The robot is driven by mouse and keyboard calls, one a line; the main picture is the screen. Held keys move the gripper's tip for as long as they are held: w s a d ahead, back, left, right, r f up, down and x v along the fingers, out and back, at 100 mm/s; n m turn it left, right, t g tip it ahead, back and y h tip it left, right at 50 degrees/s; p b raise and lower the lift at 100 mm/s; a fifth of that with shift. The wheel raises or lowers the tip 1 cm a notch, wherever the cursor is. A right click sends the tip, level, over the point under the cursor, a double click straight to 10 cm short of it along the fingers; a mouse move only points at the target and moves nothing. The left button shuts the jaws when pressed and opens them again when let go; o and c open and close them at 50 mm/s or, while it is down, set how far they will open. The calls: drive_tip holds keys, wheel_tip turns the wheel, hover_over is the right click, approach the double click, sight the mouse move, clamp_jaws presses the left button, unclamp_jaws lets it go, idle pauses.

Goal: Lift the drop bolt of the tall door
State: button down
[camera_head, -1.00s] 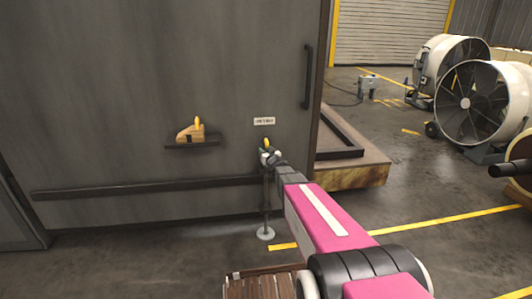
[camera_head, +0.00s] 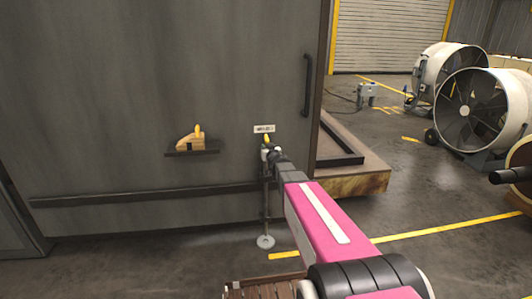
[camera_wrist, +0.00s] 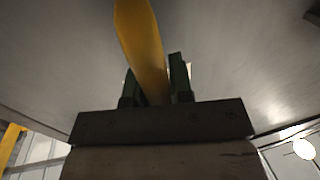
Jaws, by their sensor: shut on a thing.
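The tall grey door (camera_head: 110,90) fills the left of the head view, with a dark upright pull handle (camera_head: 308,85) near its right edge. The drop bolt's rod (camera_head: 265,205) runs down the door's lower right to a round pale floor plate (camera_head: 265,241). I cannot tell whether its lower end is clear of the plate. The bolt's yellow handle (camera_head: 266,138) shows just below a small white label (camera_head: 264,128). My gripper (camera_head: 267,152) is shut on this handle; in the wrist view the yellow handle (camera_wrist: 143,45) stands tilted between the dark green fingers.
A small shelf (camera_head: 192,153) on the door holds a wooden piece with a yellow peg (camera_head: 197,131). A dark rail (camera_head: 150,196) crosses the door low down. A low platform (camera_head: 350,180) stands right of the door; large fans (camera_head: 480,105) stand farther right.

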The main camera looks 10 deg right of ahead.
drive_tip(key=c, duration=1)
unclamp_jaws()
drive_tip(key=s, duration=0.3)
drive_tip(key=s+d, duration=0.1)
drive_tip(key=s, duration=0.3)
drive_tip(key=s+d, duration=0.1)
drive_tip(key=s, duration=0.2)
drive_tip(key=shift+s, duration=0.35)
